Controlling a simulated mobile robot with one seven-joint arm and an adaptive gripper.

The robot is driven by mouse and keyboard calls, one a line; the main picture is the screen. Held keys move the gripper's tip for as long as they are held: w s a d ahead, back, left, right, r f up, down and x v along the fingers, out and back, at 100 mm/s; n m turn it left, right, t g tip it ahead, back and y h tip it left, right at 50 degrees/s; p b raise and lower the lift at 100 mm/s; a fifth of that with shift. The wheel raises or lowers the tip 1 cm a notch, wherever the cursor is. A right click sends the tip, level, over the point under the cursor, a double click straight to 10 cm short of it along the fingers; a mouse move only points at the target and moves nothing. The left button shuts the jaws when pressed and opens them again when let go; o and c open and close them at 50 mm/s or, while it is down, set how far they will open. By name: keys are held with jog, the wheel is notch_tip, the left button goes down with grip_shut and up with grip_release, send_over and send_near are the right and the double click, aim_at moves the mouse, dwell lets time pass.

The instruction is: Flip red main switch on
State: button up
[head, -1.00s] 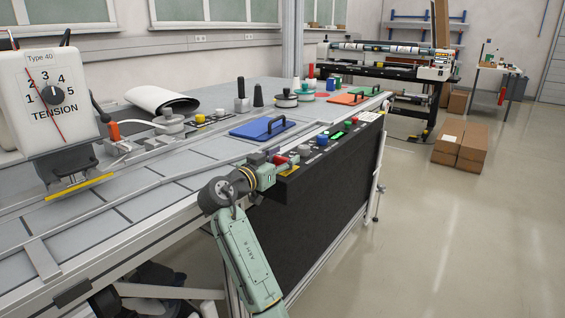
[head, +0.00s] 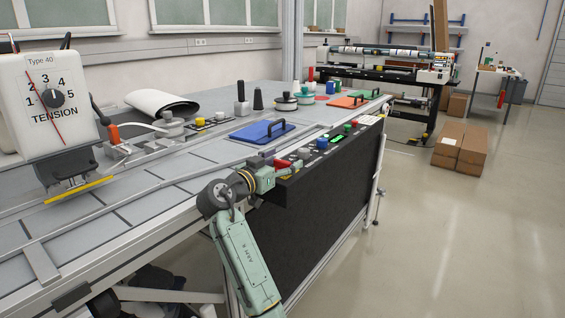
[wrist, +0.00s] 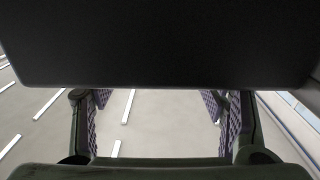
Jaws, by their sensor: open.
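The red main switch (head: 283,164) shows as a small red part at the near end of the black control box, along the front edge of the bench. My gripper (head: 272,177) is right beside it, on its near side; at this size I cannot tell whether they touch or which way the switch is set. In the wrist view my gripper (wrist: 160,125) is open, its two purple-padded fingers wide apart with nothing between them. The switch cannot be made out in the wrist view.
The control box also bears a blue button (head: 321,143) and a green display (head: 337,135). A blue plate with a black handle (head: 256,131) lies on the bench behind. A white tension unit (head: 45,95) stands at left. The floor at right is clear near the bench.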

jog(key=v, duration=1.2)
jog(key=shift+s+f, duration=0.1)
